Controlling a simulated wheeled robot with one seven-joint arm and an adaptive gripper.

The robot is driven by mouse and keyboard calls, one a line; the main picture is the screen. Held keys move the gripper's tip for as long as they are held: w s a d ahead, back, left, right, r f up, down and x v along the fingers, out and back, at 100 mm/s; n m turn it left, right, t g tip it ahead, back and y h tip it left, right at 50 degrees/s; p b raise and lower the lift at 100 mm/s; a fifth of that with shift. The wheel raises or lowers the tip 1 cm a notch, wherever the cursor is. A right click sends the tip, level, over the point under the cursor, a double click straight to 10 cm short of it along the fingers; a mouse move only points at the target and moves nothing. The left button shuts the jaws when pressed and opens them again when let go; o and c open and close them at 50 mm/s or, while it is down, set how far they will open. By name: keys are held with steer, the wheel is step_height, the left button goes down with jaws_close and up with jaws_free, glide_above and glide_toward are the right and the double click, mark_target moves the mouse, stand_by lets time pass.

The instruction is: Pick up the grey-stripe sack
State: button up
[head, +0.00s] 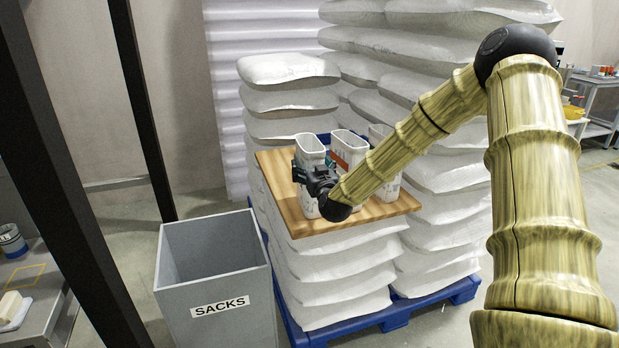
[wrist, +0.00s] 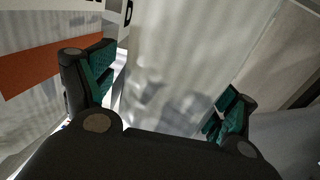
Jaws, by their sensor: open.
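Three upright, open-topped white sacks stand on a wooden board. The left one (head: 311,147) has no stripe colour I can make out. The middle one (head: 346,146) has an orange stripe, and the right one (head: 379,134) is partly behind my arm. My gripper (head: 301,172) is open at the left sack, hiding part of its side. In the wrist view, a pale grey-white surface (wrist: 180,50) fills the space between my open fingers (wrist: 165,88). I cannot tell if they touch it. The orange stripe (wrist: 35,68) shows at left.
The wooden board (head: 283,208) lies on stacked white sacks (head: 335,275) on a blue pallet (head: 400,313). A grey bin labelled SACKS (head: 215,275) stands open at left. Taller sack stacks (head: 440,165) rise behind. Dark posts (head: 142,105) stand at left.

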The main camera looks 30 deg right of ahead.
steer(key=shift+c, duration=0.4)
steer(key=c, duration=1.1)
steer(key=shift+c, duration=0.2)
steer(key=shift+r, duration=0.2)
